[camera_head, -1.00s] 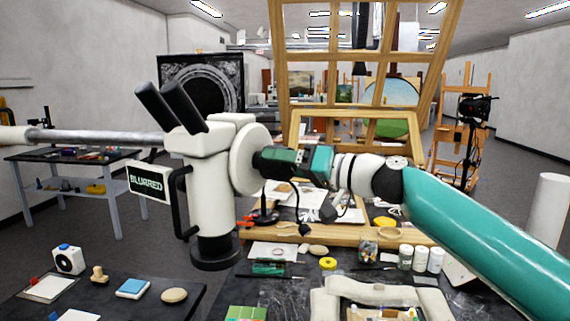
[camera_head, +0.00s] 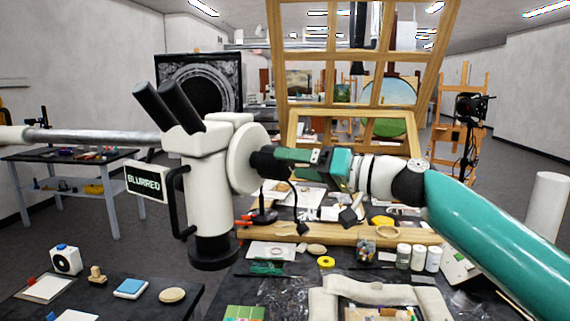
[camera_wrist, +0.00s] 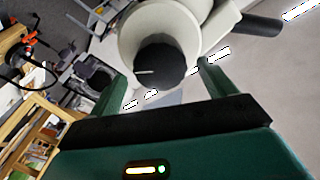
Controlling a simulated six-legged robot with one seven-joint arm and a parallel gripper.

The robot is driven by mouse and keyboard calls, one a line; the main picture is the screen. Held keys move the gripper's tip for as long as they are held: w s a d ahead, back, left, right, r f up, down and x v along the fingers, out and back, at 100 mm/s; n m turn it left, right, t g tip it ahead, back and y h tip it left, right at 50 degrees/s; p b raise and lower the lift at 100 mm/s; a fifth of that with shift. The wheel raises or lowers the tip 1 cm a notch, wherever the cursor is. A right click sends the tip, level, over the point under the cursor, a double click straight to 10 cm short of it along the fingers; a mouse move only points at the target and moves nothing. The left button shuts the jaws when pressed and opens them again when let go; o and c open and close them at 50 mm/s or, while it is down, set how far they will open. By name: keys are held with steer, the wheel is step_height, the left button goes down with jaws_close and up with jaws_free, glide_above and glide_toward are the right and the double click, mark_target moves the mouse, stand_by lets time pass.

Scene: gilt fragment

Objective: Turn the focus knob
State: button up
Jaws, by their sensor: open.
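The black focus knob (camera_head: 268,162) sticks out from the round white housing on the right side of the white microscope (camera_head: 213,212). In the wrist view the knob (camera_wrist: 160,68) shows its face with a white line, lying nearly level and left of centre. My gripper (camera_head: 284,155) is open at the knob's right side. In the wrist view its two green fingers lie to either side of the knob, with gaps visible. How far the fingertips reach along the knob I cannot tell. A sign (camera_head: 147,181) on the microscope reads "BLURRED".
A dark bench (camera_head: 290,297) below holds white jars (camera_head: 418,257), a yellow tape roll (camera_head: 326,262) and a pale padded frame (camera_head: 325,297). A wooden frame (camera_head: 278,70) stands behind. A dark cable hangs below my gripper.

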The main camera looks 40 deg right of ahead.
steer(key=v, duration=1)
steer(key=shift+s+a, duration=0.1)
steer(key=shift+a, duration=0.05)
stand_by(0.9)
